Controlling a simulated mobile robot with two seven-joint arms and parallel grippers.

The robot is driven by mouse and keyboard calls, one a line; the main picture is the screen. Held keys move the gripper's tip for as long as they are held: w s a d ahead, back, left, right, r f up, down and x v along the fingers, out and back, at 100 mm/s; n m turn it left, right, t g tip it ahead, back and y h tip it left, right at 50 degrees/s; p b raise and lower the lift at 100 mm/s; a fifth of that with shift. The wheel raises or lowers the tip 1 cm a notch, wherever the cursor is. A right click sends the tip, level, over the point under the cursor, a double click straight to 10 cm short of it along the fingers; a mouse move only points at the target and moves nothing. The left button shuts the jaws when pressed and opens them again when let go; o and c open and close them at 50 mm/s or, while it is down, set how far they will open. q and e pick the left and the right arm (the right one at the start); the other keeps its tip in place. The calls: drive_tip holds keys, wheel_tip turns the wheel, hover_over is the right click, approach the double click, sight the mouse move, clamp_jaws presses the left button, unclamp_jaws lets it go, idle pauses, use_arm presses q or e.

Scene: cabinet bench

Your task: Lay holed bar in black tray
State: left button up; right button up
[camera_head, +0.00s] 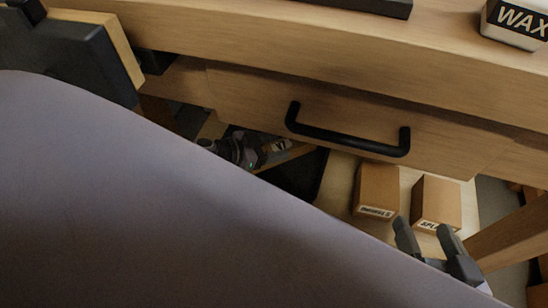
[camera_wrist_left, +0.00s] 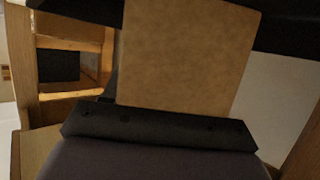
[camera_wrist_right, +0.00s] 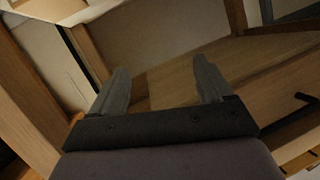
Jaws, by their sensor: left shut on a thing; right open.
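No bar with visible holes can be made out. A black flat edge (camera_head: 372,6) shows on the bench top at the upper frame edge; it may be the black tray, mostly cut off. My left gripper (camera_head: 108,42) is at the upper left, by the bench front, shut on a plain brown block. The brown block (camera_wrist_left: 185,55) fills the middle of the left wrist view, and its tan side (camera_head: 107,38) shows in the head view. My right gripper (camera_head: 428,238) is open and empty, low in front of the shelf boxes. Its spread fingers (camera_wrist_right: 162,88) show in the right wrist view.
A WAX box (camera_head: 516,22) stands on the bench top at right. Below it is a shut drawer with a black handle (camera_head: 345,138). Two brown labelled boxes (camera_head: 377,190) (camera_head: 436,202) stand on a lower shelf. A dark tool-like thing (camera_head: 238,150) lies under the bench. My arm hides the lower left.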

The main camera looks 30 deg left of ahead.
use_arm(q)
wheel_tip(320, 180, down, 4)
drive_tip(key=b, duration=0.2)
drive_tip(key=shift+w+b, duration=0.1)
drive_tip(key=shift+b, duration=0.2)
drive_tip(key=shift+f, duration=0.2)
use_arm(e)
drive_tip(key=shift+s+d+r+n+t+h, duration=0.1)
drive_tip(key=shift+s+d+n+t+h, duration=0.05)
drive_tip(key=shift+d+n+t, duration=0.3)
drive_tip(key=shift+s+d+r+n+t+h, duration=0.15)
drive_tip(key=shift+d+t, duration=0.1)
drive_tip(key=shift+d, duration=0.3)
drive_tip(key=shift+f, duration=0.1)
use_arm(q)
drive_tip(key=shift+f, duration=0.15)
drive_tip(key=o, duration=1.3)
